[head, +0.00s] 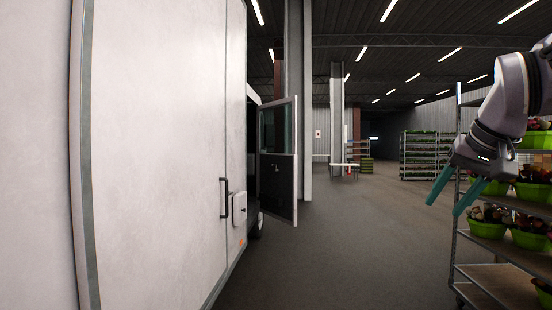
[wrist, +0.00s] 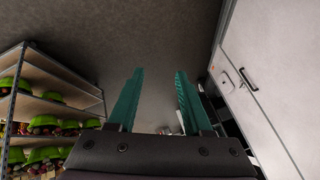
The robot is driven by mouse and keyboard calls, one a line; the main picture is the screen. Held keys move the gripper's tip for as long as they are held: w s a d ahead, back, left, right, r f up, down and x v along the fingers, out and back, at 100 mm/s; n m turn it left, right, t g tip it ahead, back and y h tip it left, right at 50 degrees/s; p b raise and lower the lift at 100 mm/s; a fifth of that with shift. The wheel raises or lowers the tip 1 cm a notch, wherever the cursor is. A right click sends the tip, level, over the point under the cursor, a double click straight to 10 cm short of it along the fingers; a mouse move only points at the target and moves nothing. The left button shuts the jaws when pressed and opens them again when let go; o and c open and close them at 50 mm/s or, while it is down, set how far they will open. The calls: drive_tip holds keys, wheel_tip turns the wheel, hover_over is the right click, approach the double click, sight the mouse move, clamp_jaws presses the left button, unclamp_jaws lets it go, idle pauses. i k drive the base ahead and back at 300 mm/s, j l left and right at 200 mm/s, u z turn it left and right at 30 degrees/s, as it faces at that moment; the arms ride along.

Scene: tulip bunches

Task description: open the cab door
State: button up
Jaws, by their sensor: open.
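The cab door (head: 278,178) stands swung out from the front of a white vehicle, its dark inner side and window showing in the head view. The vehicle's white side wall (head: 165,140) fills the left of that view, with a dark bar handle (head: 224,205) on it. My gripper (head: 445,200) is at the right of the head view, well away from the door, in front of a shelf rack. In the wrist view my gripper (wrist: 155,100) has its two teal fingers apart with nothing between them. The door cannot be made out clearly in the wrist view.
A metal rack (head: 500,278) with green tubs of tulip bunches stands close at the right, near my arm. A grey pillar (head: 298,100) rises behind the door. More racks (head: 428,155) stand far back. The floor (head: 350,235) between vehicle and rack is clear.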

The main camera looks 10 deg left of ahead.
sight(277, 192)
drive_tip(key=i+u, duration=0.15)
drive_tip(key=u, duration=0.2)
drive_tip(key=i, duration=6.05)
drive_tip(key=i+j+z, duration=0.15)
drive_tip(key=i, duration=0.35)
drive_tip(key=i+j+z, duration=0.15)
drive_tip(key=i, duration=0.3)
